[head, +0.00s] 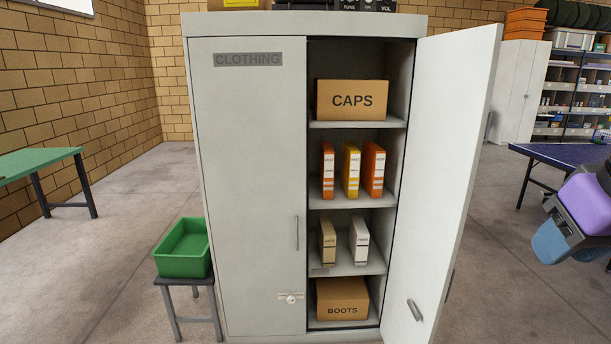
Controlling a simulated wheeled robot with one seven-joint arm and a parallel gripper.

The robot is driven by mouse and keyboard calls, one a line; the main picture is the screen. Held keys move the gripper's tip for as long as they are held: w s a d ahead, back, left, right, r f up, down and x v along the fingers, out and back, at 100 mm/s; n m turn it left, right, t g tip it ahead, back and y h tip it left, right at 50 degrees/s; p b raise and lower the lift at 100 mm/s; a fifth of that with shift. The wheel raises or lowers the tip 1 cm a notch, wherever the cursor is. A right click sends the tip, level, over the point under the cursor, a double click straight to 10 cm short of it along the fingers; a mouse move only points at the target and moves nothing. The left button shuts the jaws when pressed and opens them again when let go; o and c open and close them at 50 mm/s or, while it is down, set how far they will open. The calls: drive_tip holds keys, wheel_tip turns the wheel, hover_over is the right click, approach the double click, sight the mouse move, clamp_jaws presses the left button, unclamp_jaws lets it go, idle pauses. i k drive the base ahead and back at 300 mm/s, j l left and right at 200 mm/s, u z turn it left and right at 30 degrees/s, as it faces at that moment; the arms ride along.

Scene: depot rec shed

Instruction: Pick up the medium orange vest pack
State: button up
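Two orange packs stand upright on the second shelf of the grey clothing cabinet (250,150): a left orange pack (327,170) and a right orange pack (374,169). A yellow pack (351,171) stands between them. The packs have pale labels, too small to read, so I cannot tell which orange one is medium. The cabinet's right door (450,180) is swung open and its left door is shut. A purple and blue part of my arm shows at the right edge, outside the cabinet. I do not see my gripper's fingers.
A CAPS box (352,100) is on the shelf above; tan (328,243) and white (359,241) packs and a BOOTS box (342,299) are below. A green bin (184,250) on a stool stands left, a blue table (565,155) right.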

sight(373, 160)
drive_tip(key=i+l+u, duration=0.25)
drive_tip(key=l, duration=0.6)
drive_tip(key=i+l+u, duration=0.25)
drive_tip(key=l, duration=0.7)
drive_tip(key=i+l+u, duration=0.25)
drive_tip(key=l, duration=0.7)
drive_tip(key=l+u, duration=0.3)
drive_tip(key=l, duration=0.65)
drive_tip(key=k+l, duration=0.1)
drive_tip(key=k, duration=0.55)
drive_tip(key=i+j+z, duration=0.15)
drive_tip(key=j, duration=0.35)
drive_tip(key=i+j+z, duration=0.2)
drive_tip(key=j, duration=0.3)
drive_tip(key=i+j+z, duration=0.15)
drive_tip(key=i+j, duration=0.15)
drive_tip(key=j, duration=0.3)
drive_tip(key=i+j+z, duration=0.15)
drive_tip(key=j, duration=0.4)
drive_tip(key=i+j+z, duration=0.15)
drive_tip(key=j, duration=0.4)
drive_tip(key=j+z, duration=0.2)
drive_tip(key=j, duration=0.4)
